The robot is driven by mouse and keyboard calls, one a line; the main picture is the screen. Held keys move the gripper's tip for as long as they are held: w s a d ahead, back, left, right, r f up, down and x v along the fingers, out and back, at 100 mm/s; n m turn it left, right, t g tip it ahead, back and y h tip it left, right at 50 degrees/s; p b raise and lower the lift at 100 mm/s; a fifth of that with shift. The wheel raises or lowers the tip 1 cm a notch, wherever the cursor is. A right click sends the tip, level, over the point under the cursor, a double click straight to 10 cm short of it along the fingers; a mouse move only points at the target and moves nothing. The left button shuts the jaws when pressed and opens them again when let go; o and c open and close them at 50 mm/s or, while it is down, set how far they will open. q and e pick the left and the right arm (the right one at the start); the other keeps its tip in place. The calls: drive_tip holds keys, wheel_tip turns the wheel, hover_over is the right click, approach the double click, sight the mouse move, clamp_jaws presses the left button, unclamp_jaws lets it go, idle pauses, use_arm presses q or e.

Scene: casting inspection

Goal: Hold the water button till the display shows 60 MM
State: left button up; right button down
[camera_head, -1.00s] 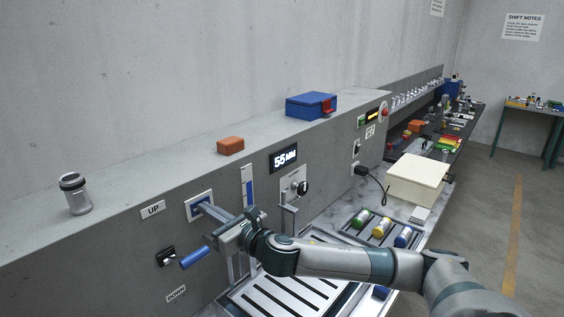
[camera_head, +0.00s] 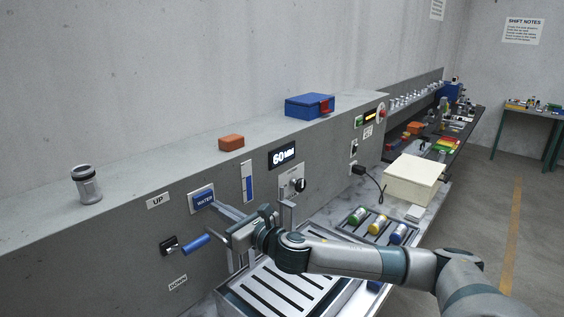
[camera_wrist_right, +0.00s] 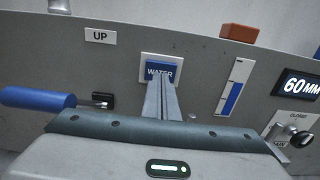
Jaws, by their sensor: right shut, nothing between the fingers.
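The blue water button (camera_head: 202,196), labelled WATER, sits in a white frame on the grey panel; it also shows in the wrist view (camera_wrist_right: 160,68). The display (camera_head: 282,156) reads 60 MM, and the same reading shows in the wrist view (camera_wrist_right: 301,85). My right gripper (camera_head: 214,207) is shut and empty, its fingertips pointing at the button. In the wrist view the fingertips (camera_wrist_right: 161,80) overlap the button's lower edge. The WATER label is readable, and I cannot tell whether the tips touch the button. My left gripper is not in view.
A blue-handled lever (camera_head: 195,243) sits between the UP and DOWN labels, close to my right gripper. A blue level gauge (camera_head: 247,182) and a black knob (camera_head: 298,185) are right of the button. A slotted tray (camera_head: 290,287) lies below.

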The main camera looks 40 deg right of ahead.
drive_tip(key=s+d+b, duration=0.1)
drive_tip(key=s+b, duration=0.3)
drive_tip(key=s, duration=0.5)
drive_tip(key=shift+s+d, duration=0.15)
drive_tip(key=shift+d, duration=0.05)
drive_tip(key=shift+f, duration=0.1)
idle(0.5)
